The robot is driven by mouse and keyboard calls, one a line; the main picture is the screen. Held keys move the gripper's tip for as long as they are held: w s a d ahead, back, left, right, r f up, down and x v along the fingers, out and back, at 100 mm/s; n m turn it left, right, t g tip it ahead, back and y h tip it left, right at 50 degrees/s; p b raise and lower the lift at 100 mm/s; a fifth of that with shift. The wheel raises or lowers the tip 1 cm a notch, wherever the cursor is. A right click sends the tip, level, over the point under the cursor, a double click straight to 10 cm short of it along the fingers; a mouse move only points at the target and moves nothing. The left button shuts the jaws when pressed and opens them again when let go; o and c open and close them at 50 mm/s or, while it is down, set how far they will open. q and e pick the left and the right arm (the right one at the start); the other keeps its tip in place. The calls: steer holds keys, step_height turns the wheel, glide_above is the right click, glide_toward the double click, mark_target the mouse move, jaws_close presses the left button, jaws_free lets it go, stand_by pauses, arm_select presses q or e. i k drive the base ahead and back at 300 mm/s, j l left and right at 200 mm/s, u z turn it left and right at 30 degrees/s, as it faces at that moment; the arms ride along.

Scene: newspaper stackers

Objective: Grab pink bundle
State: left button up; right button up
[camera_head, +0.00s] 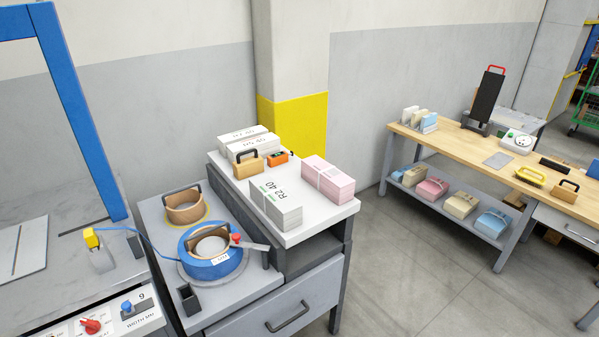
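A pink bundle (328,180) lies on the right part of a white-topped cart (309,227), tied with a pale strap. A grey-white bundle (276,205) sits to its left and a little nearer, apart from it. Another pink bundle (432,188) lies on the lower shelf of the wooden-topped workbench at the right. Neither of my grippers shows in the head view.
White bundles (250,148), a wooden-handled block (247,164) and an orange device (278,158) stand at the cart's back. A blue strap reel (211,252) is left of the cart. The workbench (463,146) stands right, across open floor (400,260). A yellow-painted pillar (296,125) rises behind.

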mark_target(339, 188)
steer(key=i+l+u, duration=0.2)
steer(key=l+u, duration=0.15)
steer(key=i+l+u, duration=0.15)
steer(key=l+u, duration=0.25)
steer(key=i+l+u, duration=0.1)
steer(key=l+u, duration=0.6)
steer(key=i+l, duration=0.05)
steer(key=l, duration=0.05)
